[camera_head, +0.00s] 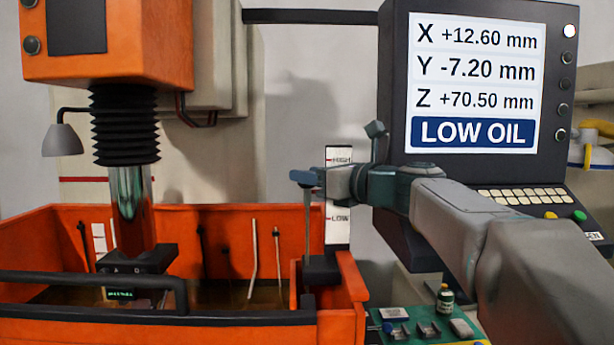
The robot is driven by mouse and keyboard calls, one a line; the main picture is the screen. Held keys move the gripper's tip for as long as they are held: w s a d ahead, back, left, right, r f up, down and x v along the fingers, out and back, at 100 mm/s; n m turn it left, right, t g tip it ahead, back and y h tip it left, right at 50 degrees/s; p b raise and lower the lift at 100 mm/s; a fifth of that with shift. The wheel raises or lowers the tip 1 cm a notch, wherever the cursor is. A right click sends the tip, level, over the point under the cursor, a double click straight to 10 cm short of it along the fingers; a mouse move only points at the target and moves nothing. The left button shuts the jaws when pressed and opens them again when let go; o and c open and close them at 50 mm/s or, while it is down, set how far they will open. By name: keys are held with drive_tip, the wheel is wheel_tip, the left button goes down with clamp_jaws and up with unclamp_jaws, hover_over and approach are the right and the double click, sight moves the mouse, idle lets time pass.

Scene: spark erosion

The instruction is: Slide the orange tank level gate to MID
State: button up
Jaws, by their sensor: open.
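The orange tank (225,225) fills the lower left, with dark liquid inside. At its right end a thin upright grey rod (307,225) rises from a dark block (321,271), which I take for the level gate. Behind it a white scale (338,230) reads HIGH at the top and LOW lower down; its middle is hidden by my gripper. My gripper (340,154) is open, in front of the scale, one finger at the rod's top and the other up to the right. I cannot tell whether the finger touches the rod.
A screen (473,85) showing LOW OIL stands at the right, above a keypad (515,197). A black rail (90,281) runs along the tank's front. An orange machine head (150,45) with a bellows hangs over the tank. A green tray (400,335) with small parts lies below my arm.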

drive_tip(key=b+v, duration=0.2)
drive_tip(key=v, duration=1)
drive_tip(key=shift+s+d, duration=0.15)
